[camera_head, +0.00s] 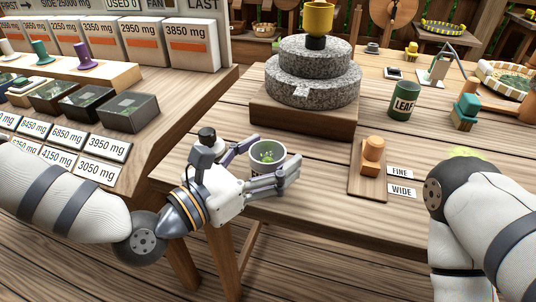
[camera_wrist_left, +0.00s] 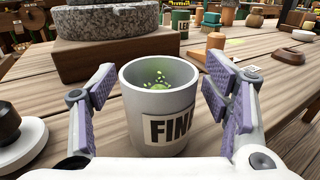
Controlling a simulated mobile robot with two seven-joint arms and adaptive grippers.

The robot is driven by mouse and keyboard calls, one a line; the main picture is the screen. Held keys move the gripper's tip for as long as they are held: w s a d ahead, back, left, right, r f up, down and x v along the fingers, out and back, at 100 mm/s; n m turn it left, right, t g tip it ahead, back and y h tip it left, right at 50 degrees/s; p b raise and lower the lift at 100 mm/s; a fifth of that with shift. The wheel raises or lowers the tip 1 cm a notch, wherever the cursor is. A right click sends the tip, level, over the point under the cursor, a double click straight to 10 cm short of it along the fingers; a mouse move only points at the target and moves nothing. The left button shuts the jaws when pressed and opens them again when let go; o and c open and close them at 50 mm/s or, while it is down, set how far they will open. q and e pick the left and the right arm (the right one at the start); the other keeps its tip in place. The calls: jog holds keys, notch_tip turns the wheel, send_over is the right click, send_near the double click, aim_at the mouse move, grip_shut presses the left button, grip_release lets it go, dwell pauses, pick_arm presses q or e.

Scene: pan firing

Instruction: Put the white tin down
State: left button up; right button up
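The white tin (camera_head: 268,160) is a round, open-topped cup with bits of green inside. The left wrist view shows gaps between the pads and the tin's wall. My right arm is at the right of the head view; its gripper does not show.
A stone mill (camera_head: 312,80) on a wooden base stands behind the tin. A green LEAF tin (camera_head: 403,100) and a wooden board (camera_head: 367,182) with FINE and WIDE cards are to the right. A black knob on a white disc (camera_wrist_left: 18,140) lies close by my left gripper.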

pick_arm(q)
jog(key=shift+r, duration=0.3)
jog(key=v, duration=1.2)
jog(key=s+f+m+g+y, duration=0.3)
jog(key=s+f+m+g, duration=0.2)
jog(key=s+f+m, duration=0.5)
jog(key=s+f+m+g+y, duration=0.3)
jog(key=s+f+g, duration=0.45)
jog(key=f, duration=0.75)
jog(key=s+a+f+m+g+y, duration=0.2)
jog(key=s+a+f+m+y, duration=0.1)
jog(key=s+a+m, duration=0.3)
jog(key=s+a+f+m+g+y, duration=0.2)
jog(key=s+a+m, duration=0.5)
jog(key=s, duration=0.4)
jog(key=shift+a+f+y, duration=0.45)
jog(key=shift+y, duration=0.55)
